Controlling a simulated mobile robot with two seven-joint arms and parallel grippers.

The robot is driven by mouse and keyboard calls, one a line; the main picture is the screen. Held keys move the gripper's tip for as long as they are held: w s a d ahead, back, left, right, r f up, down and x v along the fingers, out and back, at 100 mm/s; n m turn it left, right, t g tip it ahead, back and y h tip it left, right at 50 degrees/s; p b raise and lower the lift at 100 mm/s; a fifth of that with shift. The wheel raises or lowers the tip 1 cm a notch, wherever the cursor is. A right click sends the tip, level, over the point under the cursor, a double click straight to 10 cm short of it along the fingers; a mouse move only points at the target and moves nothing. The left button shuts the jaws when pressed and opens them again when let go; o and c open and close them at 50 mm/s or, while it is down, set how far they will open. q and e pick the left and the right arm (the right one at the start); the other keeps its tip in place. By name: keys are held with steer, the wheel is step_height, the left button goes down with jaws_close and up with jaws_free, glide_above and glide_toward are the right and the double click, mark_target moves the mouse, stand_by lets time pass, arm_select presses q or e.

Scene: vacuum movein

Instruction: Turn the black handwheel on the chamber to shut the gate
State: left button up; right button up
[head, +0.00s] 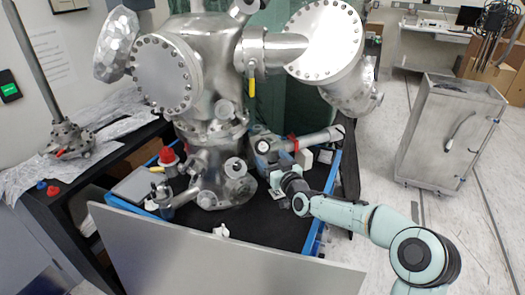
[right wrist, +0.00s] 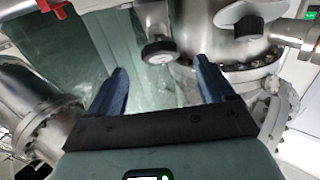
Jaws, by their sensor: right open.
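A small black handwheel (right wrist: 160,49) with a grey round face shows in the right wrist view, on a short stem from the steel chamber (right wrist: 235,50). It appears between and slightly beyond the fingertips of my right gripper (right wrist: 161,66), which is open and empty, with a blue finger on each side. I see no contact with the wheel. In the head view the chamber (head: 212,70) stands on a black bench, and my right gripper (head: 262,143) is close to its lower right side. I cannot make out the handwheel surely there. My left gripper is not in view.
A pipe with a red band (head: 315,140) runs beside my right gripper. A black knob (right wrist: 248,28) sits right of the wheel in the wrist view. A grey panel (head: 200,255) stands along the bench front. A metal cabinet (head: 450,130) stands on open floor to the right.

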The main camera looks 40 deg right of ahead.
mark_target(263, 150)
steer(key=p+x, duration=0.1)
steer(key=x, duration=0.6)
steer(key=shift+w, duration=0.15)
steer(key=c, duration=1)
steer(key=shift+o, duration=0.2)
steer(key=shift+a, duration=0.1)
